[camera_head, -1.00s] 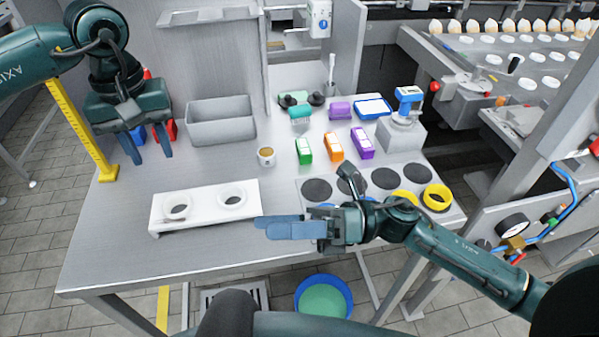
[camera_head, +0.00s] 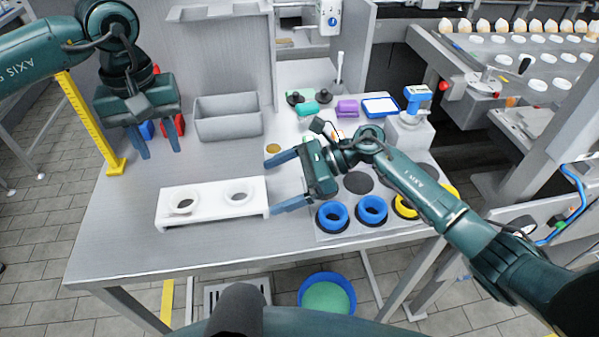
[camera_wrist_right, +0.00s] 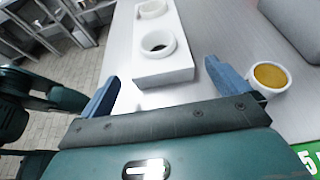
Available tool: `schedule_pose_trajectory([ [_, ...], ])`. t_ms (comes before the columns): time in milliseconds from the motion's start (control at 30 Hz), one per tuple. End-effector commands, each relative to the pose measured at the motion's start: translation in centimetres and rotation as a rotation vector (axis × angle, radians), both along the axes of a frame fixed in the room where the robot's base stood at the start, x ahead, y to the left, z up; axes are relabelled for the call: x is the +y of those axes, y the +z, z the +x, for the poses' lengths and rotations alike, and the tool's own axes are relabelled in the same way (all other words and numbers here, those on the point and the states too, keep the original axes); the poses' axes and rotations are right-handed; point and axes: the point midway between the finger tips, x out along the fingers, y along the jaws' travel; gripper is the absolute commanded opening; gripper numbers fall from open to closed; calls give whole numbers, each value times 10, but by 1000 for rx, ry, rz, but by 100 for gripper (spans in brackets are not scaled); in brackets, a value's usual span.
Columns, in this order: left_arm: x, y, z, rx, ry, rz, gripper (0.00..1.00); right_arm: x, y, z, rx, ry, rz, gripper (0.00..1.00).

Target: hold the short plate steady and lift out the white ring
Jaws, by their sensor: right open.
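The short white plate (camera_head: 212,207) stands raised on the table's left part, with two round openings. A white ring (camera_head: 238,189) sits at its right opening and another white ring (camera_head: 173,205) at its left. My left gripper (camera_head: 159,147) hangs open and empty behind the plate, well above the table.
A grey bin (camera_head: 228,128) stands behind the plate. A small cup with yellowish contents (camera_head: 273,149) is close to my right gripper's far finger. Blue rings (camera_head: 372,211) and yellow rings sit on a board at the right. The table between plate and bin is clear.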

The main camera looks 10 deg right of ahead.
Motion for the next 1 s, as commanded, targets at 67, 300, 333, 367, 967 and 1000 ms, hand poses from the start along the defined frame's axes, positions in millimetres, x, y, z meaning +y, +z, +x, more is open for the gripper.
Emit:
schedule_pose_trajectory([
  [67, 0, 0, 0, 0, 0, 0, 36, 16, -6, 0, 3, 0, 3, 100],
  [300, 0, 0, 0, 0, 0, 0, 36, 53, -22, 0, 3, -1, 2, 100],
  [333, 0, 0, 0, 0, 0, 0, 36, 56, -23, 0, 3, -1, 2, 100],
  [367, 0, 0, 0, 0, 0, 0, 36, 59, -24, 0, 3, -1, 3, 100],
  [967, 0, 0, 0, 0, 0, 0, 36, 69, -29, 0, 2, -2, 1, 89],
  [1000, 0, 0, 0, 0, 0, 0, 36, 69, -29, 0, 2, -2, 1, 86],
])
